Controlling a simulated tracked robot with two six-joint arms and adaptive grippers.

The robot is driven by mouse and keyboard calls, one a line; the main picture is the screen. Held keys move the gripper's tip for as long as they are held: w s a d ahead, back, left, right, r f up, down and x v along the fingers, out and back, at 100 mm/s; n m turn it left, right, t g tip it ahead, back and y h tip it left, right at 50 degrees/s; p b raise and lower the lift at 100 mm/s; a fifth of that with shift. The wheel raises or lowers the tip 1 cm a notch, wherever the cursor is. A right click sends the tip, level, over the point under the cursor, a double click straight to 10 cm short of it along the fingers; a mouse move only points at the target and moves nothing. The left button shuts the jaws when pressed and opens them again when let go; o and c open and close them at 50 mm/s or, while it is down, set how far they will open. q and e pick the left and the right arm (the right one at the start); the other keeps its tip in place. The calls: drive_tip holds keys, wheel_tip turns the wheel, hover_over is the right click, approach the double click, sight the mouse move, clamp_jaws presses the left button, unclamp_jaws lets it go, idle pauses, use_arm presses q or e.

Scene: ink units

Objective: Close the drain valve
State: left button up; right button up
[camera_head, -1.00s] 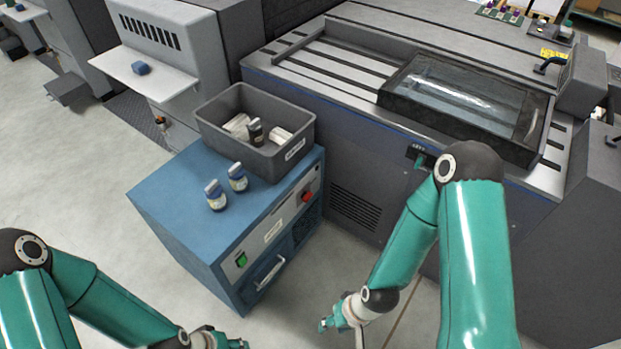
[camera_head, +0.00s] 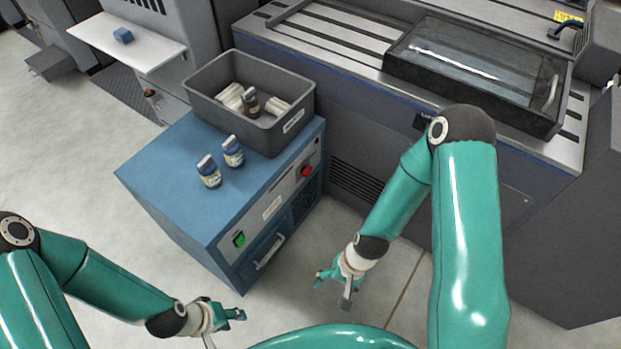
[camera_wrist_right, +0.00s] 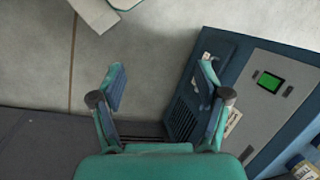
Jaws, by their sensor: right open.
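No drain valve can be clearly made out. A small dark fitting (camera_head: 423,121) on the front of the grey machine is partly hidden by my right arm; I cannot tell whether it is the valve. My right gripper (camera_head: 333,286) is open and empty, low over the floor right of the blue cabinet (camera_head: 170,187). In the right wrist view my right gripper (camera_wrist_right: 160,82) has its fingers apart over bare floor, the cabinet (camera_wrist_right: 215,55) beside the right finger. My left gripper (camera_head: 232,314) is near the bottom edge, in front of the cabinet; its jaw opening is unclear.
The grey machine (camera_head: 350,122) stands behind. Floor lies open at left.

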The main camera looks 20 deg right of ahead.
drive_tip(key=w+d+f+m+y+b, duration=0.1)
drive_tip(key=w+f+m+b, duration=0.2)
drive_tip(key=f+m+b, duration=0.5)
drive_tip(key=m+t+y+b, duration=0.6)
drive_tip(key=m+t+b, duration=0.9)
drive_tip(key=b, duration=0.5)
approach(310, 173)
drive_tip(key=b+x, duration=0.5)
drive_tip(key=x, duration=0.4)
drive_tip(key=shift+w+a, duration=0.3)
drive_tip(key=shift+w, duration=0.1)
use_arm(q)
wheel_tip(310, 173, down, 36)
drive_tip(key=shift+r, duration=0.15)
use_arm(e)
drive_tip(key=shift+r, duration=0.1)
